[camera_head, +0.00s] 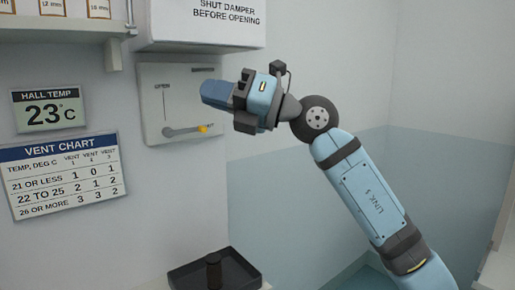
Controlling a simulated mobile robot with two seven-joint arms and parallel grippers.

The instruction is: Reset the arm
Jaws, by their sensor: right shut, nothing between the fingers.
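My right arm comes in from the lower right, bent at a dark round joint. My right gripper (213,93) is shut and empty, its fingers pointing left in front of the wall panel (150,108). The panel has a grey lever (184,131) with a yellow end (203,128), lying nearly level and pointing right. OPEN is marked above the lever's left end; the label near the yellow end is too small to read fully. The gripper is above the lever's yellow end and appears apart from it. My left gripper is not in view.
A white box (205,22) reading SHUT DAMPER BEFORE OPENING hangs above the panel. A display (48,108) reads 23 °C above a vent chart (62,177). A shelf (60,30) is at upper left. A dark tray (240,278) with a dark upright piece stands below.

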